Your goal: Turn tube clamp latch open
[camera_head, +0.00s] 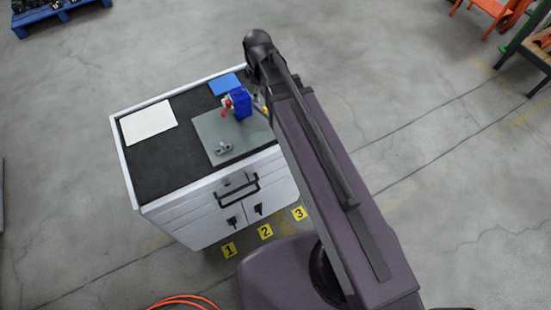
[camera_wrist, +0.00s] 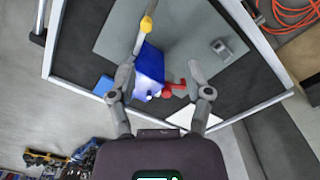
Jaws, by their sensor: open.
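The tube clamp appears to be the blue block (camera_head: 240,103) with a red latch (camera_head: 227,104) on its left side, standing on the grey plate on the cabinet top. In the wrist view the blue block (camera_wrist: 150,64) and the red latch (camera_wrist: 174,89) lie between the two fingers of my gripper (camera_wrist: 160,82). The fingers are spread apart. The red latch is nearer the right finger; I cannot tell whether they touch. A yellow-tipped rod (camera_wrist: 146,24) sticks out beside the block. In the head view my arm hides most of the gripper.
The grey plate (camera_head: 208,130) also carries a small grey metal fitting (camera_head: 223,148). A white sheet (camera_head: 148,122) and a blue pad (camera_head: 224,84) lie on the black mat (camera_head: 160,170). The cabinet (camera_head: 240,205) has a front handle. An orange cable (camera_head: 183,300) lies on the floor.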

